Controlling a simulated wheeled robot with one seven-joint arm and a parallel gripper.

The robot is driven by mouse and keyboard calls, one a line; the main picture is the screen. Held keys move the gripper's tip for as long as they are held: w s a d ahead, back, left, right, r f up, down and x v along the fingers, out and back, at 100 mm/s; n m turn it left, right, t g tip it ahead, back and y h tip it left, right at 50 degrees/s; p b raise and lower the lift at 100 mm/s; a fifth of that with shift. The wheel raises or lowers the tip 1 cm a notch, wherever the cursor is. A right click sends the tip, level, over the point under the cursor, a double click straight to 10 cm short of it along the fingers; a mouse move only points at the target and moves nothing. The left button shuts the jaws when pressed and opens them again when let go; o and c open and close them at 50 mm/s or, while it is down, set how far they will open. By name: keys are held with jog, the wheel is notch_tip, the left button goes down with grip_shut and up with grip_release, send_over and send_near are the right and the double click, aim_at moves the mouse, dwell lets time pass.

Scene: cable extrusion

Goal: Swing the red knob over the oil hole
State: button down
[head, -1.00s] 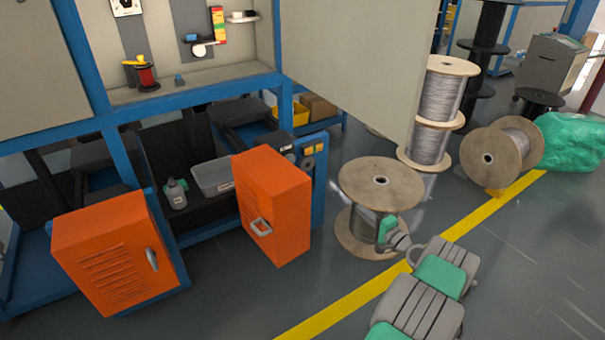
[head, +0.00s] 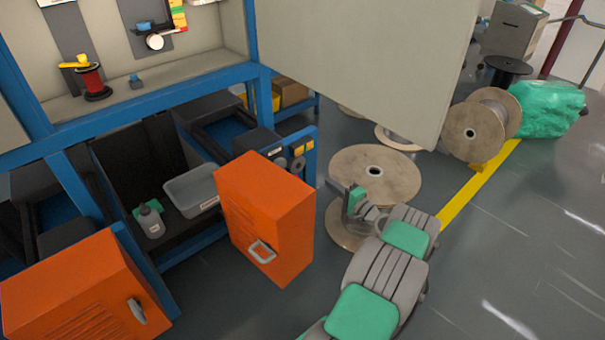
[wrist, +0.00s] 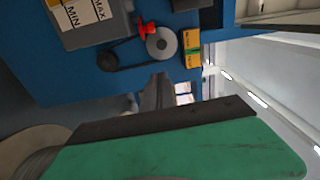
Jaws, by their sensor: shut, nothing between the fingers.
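I cannot tell which opening is the oil hole. My gripper (wrist: 158,82) is shut and empty, its dark fingers below the knob in the picture and apart from the panel. In the head view my gripper (head: 340,187) is in front of the wooden spool, to the right of the blue end panel (head: 307,172). The knob cannot be made out there.
An orange cabinet (head: 265,215) stands just left of my arm, and a wooden spool (head: 400,178) stands behind my gripper. A large grey door panel (head: 370,60) hangs open above. A grey box with MAX and MIN labels (wrist: 90,15) adjoins the knob.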

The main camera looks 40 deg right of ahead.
aim_at(303, 166)
jog(key=w+b, duration=0.1)
jog(key=w, duration=0.2)
jog(key=w+b, duration=0.1)
jog(key=w, duration=0.3)
jog(key=w+a+b, duration=0.1)
jog(key=w, duration=0.2)
jog(key=shift+w+a+f, duration=0.1)
jog(key=shift+w+f, duration=0.05)
jog(key=shift+w, duration=0.1)
jog(key=a, duration=0.1)
jog(key=s+a, duration=0.1)
jog(key=a, duration=0.1)
jog(key=shift+s+a, duration=0.1)
jog(key=shift+a, duration=0.25)
jog(key=shift+d, duration=0.15)
